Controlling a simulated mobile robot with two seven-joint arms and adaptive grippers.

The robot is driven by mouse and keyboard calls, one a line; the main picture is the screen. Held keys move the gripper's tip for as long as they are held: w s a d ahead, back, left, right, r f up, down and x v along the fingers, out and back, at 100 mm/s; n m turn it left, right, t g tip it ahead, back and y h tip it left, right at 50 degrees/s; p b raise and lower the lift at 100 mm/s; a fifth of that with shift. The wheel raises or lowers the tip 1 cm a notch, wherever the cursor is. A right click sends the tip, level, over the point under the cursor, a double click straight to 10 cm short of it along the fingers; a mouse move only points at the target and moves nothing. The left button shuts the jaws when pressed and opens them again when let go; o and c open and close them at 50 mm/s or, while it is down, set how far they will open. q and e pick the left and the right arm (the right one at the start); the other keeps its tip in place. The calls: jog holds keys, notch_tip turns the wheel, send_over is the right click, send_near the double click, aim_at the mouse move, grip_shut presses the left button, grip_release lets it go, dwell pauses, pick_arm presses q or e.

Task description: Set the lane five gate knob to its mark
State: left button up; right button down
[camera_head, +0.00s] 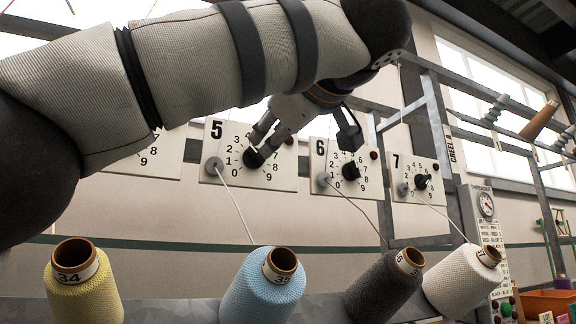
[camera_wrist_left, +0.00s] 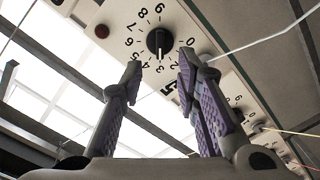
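The lane five plate (camera_head: 285,178) is white, with a numbered dial and a big 5. Its black gate knob (camera_head: 253,158) is partly covered by my left gripper (camera_head: 259,143) in the head view. In the left wrist view the knob (camera_wrist_left: 160,42) is uncovered, and a white line on it seems to point down toward the 3. My left gripper (camera_wrist_left: 160,72) is open and empty, its two fingertips on either side of the dial's lower part, seemingly just short of the knob. Which number is the mark is not clear. My right gripper is not in view.
Lane six (camera_head: 365,190) and lane seven (camera_head: 432,195) plates stand to the right, with similar knobs. A grey thread eyelet (camera_head: 213,168) sits left of the knob, its thread running down. Yellow (camera_head: 85,298), blue (camera_head: 258,305), dark and cream yarn cones stand below.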

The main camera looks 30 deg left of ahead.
aim_at(257, 153)
pick_arm(q)
jog(key=x, duration=0.8)
jog(key=shift+d, duration=0.1)
grip_shut()
